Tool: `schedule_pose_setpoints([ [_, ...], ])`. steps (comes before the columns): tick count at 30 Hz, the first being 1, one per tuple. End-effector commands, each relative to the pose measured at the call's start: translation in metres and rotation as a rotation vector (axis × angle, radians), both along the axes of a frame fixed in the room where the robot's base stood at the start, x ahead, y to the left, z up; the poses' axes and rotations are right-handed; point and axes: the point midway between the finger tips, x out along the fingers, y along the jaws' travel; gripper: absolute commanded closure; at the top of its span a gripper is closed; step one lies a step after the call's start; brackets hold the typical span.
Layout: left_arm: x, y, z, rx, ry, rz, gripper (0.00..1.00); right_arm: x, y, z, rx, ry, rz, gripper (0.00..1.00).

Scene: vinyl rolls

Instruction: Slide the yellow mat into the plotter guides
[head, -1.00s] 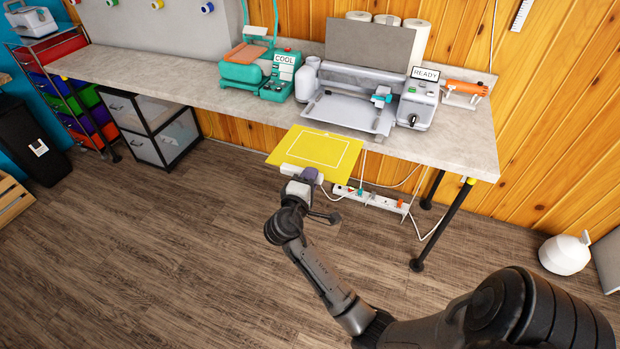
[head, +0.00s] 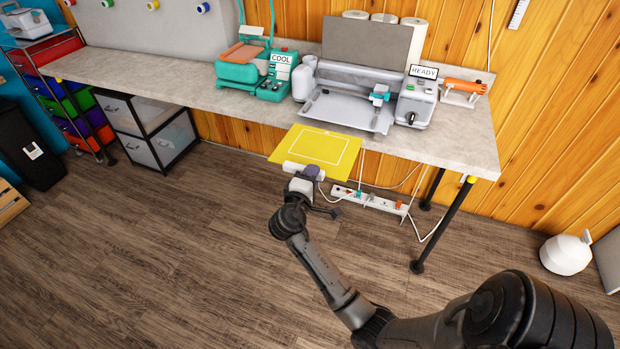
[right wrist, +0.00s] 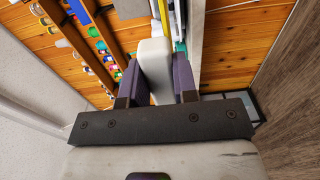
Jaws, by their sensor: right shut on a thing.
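The yellow mat (head: 318,150), with a white outline printed on it, is held out flat in front of the worktable's front edge. Its far edge overlaps the table edge in the head view. My right gripper (head: 305,171) is shut on the white grip block at the mat's near side; the block (right wrist: 155,70) shows between the purple fingers in the right wrist view (right wrist: 157,80). The plotter (head: 352,82) stands on the table behind the mat, with its grey tray (head: 340,112) toward me. The mat is apart from the plotter; I cannot make out the guides clearly. My left gripper is not in view.
A teal press (head: 255,70) with a COOL sign stands left of the plotter. An orange-handled tool (head: 465,88) sits to its right. A power strip (head: 370,199) with cables hangs below the table, near the gripper. The wooden floor in front is clear.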

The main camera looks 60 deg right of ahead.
Motion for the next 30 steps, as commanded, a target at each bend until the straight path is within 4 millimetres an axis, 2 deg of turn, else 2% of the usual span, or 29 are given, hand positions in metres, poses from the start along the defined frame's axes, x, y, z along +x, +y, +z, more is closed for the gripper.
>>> schedule_pose_setpoints([
  [16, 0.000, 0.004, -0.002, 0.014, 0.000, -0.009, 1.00, 0.000, -0.001, -0.002, -0.001, -0.001, 0.000, 1.00],
  [30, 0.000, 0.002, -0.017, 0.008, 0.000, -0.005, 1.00, 0.000, -0.001, -0.022, -0.001, -0.001, -0.001, 1.00],
])
